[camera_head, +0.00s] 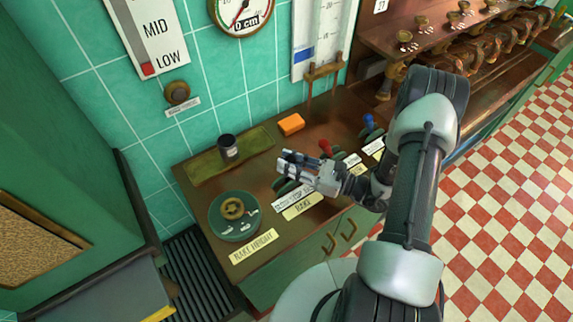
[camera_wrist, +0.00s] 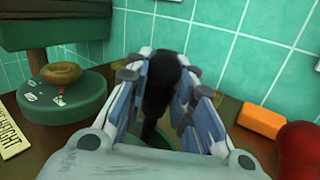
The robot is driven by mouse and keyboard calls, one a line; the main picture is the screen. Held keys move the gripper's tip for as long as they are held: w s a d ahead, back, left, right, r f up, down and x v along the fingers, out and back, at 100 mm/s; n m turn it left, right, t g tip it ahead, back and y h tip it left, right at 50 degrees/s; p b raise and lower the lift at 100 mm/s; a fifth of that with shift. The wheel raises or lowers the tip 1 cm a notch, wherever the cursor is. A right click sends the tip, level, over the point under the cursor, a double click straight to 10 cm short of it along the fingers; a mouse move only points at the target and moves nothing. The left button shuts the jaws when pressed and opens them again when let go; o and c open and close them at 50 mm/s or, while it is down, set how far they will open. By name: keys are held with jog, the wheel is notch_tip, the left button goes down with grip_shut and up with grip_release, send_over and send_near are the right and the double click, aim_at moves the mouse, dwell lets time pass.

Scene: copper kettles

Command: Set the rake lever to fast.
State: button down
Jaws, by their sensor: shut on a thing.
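My gripper (camera_head: 284,163) is over the lever with the RAKE plate (camera_head: 299,207). In the wrist view its fingers (camera_wrist: 165,80) are closed around the lever's black knob (camera_wrist: 158,90). The dark shaft runs down toward a green base (camera_wrist: 180,138), mostly hidden by my gripper. In the head view my fingers hide the knob, and part of the green base (camera_head: 281,186) shows below them. A pale position strip (camera_head: 290,197) lies in front of the base, partly covered by my gripper; its words are too small to read.
A red-knobbed lever (camera_head: 325,146) and a blue-knobbed lever (camera_head: 368,120) stand to the right. An orange block (camera_head: 291,124) and a dark tin (camera_head: 228,146) are behind. A green RAKE HEIGHT dial (camera_head: 232,226) is at left. The tiled wall rises close behind the counter.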

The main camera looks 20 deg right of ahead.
jog(key=d+m+b, duration=0.1)
jog(key=d+f+m+t, duration=0.1)
jog(key=w+d+m+t+y+b, duration=0.1)
jog(key=m, duration=0.1)
jog(key=shift+d+f+b, duration=0.15)
jog(key=shift+d+b, duration=0.05)
jog(key=shift+b, duration=0.1)
jog(key=c, duration=1.3)
grip_release()
jog(key=shift+d, duration=0.1)
jog(key=shift+c, duration=0.2)
jog(key=shift+s+d, duration=0.3)
jog(key=shift+d, duration=0.1)
jog(key=v, duration=0.5)
jog(key=r+v, duration=0.1)
jog(key=v, duration=0.4)
jog(key=r+v, duration=0.1)
jog(key=v, duration=0.4)
jog(key=shift+s+d+r, duration=0.15)
jog(key=shift+s+d, duration=0.25)
jog(key=shift+s, duration=0.1)
